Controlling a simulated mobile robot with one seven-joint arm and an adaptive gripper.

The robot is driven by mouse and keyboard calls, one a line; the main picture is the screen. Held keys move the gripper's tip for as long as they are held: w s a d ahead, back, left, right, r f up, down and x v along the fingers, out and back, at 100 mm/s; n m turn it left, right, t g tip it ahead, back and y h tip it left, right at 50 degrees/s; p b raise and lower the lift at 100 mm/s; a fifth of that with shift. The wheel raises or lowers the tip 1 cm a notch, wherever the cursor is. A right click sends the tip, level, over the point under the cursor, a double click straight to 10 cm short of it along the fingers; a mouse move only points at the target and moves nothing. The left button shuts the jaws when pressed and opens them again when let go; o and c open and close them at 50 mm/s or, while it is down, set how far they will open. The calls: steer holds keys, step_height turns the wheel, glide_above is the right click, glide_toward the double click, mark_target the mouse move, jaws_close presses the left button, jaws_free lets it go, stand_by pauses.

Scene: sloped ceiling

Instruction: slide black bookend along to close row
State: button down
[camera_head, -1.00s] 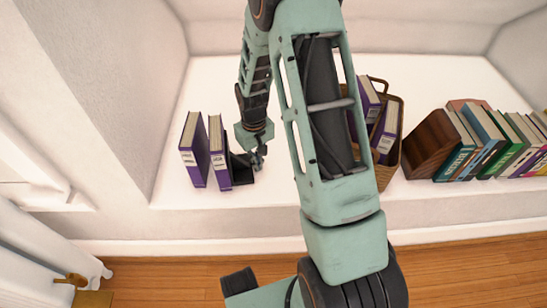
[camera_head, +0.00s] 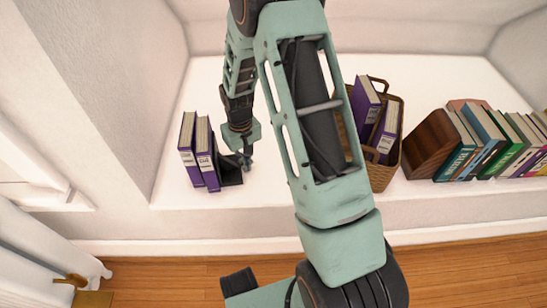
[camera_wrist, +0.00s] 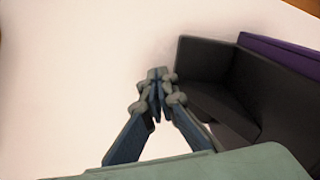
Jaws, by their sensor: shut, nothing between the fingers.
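The black bookend (camera_head: 229,170) stands on the white ledge at the right side of two purple books (camera_head: 205,152), (camera_head: 187,147). The books stand side by side, close together and leaning a little. My gripper (camera_head: 245,161) is shut and empty, low over the ledge at the bookend's right side. In the wrist view my shut fingertips (camera_wrist: 158,78) are beside the black bookend (camera_wrist: 215,85), at or very near its edge; I cannot tell whether they touch. A purple book (camera_wrist: 280,50) shows behind the bookend there.
A wicker basket (camera_head: 384,174) with purple books stands right of my arm. Further right, a brown wooden bookend (camera_head: 430,145) holds a row of several books (camera_head: 487,140). The white ledge (camera_head: 280,185) is bare between my gripper and the basket. A sloped wall closes the left.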

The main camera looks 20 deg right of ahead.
mark_target(202, 143)
steer(key=shift+w+a+r, duration=0.1)
steer(key=shift+w+a, duration=0.55)
steer(key=shift+a, duration=1.6)
steer(key=shift+w+a+f, duration=0.1)
steer(key=shift+w+a, duration=0.6)
steer(key=shift+a, duration=1.55)
steer(key=shift+w+a+r, duration=0.1)
steer(key=shift+w+a, duration=0.55)
steer(key=shift+a, duration=1.6)
steer(key=shift+s+d, duration=0.15)
steer(key=shift+d, duration=0.4)
steer(key=shift+s+d, duration=0.15)
steer(key=shift+d, duration=0.4)
steer(key=shift+s+d+r+p, duration=0.1)
steer(key=shift+d+r+p, duration=0.05)
steer(key=shift+r+p, duration=4)
steer(key=shift+r+b, duration=0.75)
steer(key=shift+r, duration=0.05)
